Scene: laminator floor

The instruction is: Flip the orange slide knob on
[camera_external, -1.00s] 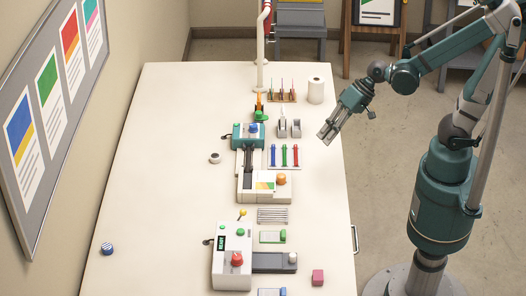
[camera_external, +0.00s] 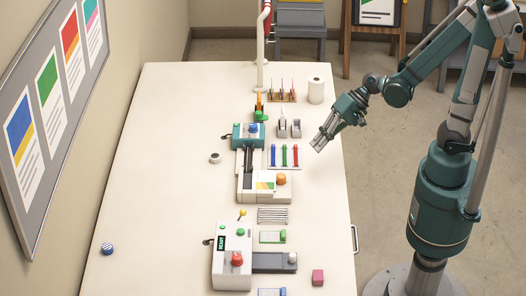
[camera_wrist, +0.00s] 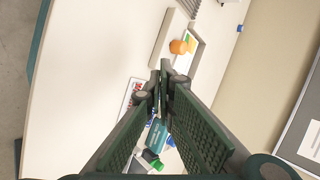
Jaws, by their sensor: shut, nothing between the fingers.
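An orange knob (camera_external: 282,180) sits on the right end of a white machine (camera_external: 252,190) in the middle of the table. In the wrist view the orange knob (camera_wrist: 178,47) shows beyond my fingertips, at the end of a pale machine body. My gripper (camera_external: 319,146) is above the table's right side, to the right of and farther back than the knob, not touching it. In the wrist view my gripper (camera_wrist: 164,78) has its fingers closed together with nothing between them. I cannot tell the knob's slide position.
A tray of blue, green and red pieces (camera_external: 284,156) lies between my gripper and the machines. A teal machine (camera_external: 242,136) stands behind, tape dispensers (camera_external: 288,128) beside it. A white machine with a red knob (camera_external: 232,262) stands in front. The table's left side is mostly clear.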

